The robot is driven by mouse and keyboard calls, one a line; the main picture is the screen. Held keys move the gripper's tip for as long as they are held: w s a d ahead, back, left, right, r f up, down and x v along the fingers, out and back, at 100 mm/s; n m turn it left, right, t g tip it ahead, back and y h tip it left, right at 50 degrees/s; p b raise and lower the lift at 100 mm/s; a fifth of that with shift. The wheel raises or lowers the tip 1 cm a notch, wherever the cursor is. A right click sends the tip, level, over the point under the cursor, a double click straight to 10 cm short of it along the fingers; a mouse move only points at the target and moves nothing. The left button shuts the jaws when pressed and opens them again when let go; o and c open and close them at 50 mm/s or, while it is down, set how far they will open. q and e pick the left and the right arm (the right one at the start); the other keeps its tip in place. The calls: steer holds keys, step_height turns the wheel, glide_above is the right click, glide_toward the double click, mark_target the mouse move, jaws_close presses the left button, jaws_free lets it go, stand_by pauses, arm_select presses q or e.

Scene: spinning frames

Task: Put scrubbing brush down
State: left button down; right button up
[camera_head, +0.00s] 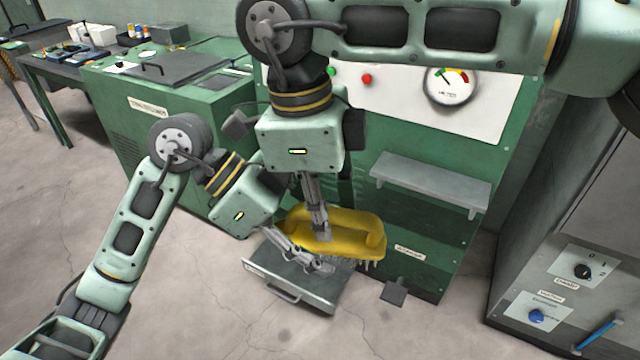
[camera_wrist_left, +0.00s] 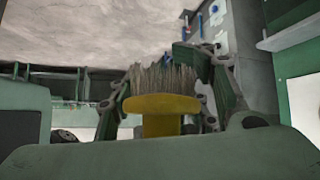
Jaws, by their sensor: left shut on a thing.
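The yellow scrubbing brush (camera_head: 358,236) is in the middle of the head view, with pale bristles hanging below it. My left gripper (camera_head: 318,258) comes in from the left at the brush's lower left side and is shut on it. In the left wrist view the brush (camera_wrist_left: 160,104) sits between the left fingers, bristles toward the top of the picture. My right gripper (camera_head: 319,228) reaches down from above, its fingers in front of the brush's left part. Whether it grips the brush I cannot tell.
A pulled-out grey drawer (camera_head: 290,284) lies below the brush. A grey shelf (camera_head: 430,181) juts from the green machine (camera_head: 400,130) behind. A small dark pedal (camera_head: 394,292) is on the floor to the right. A grey cabinet (camera_head: 560,200) stands at the far right. Floor at lower left is open.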

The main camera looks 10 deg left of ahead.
steer(key=shift+f, duration=0.35)
steer(key=shift+c, duration=0.3)
jaws_close()
arm_select(q)
steer(key=c, duration=0.8)
jaws_free()
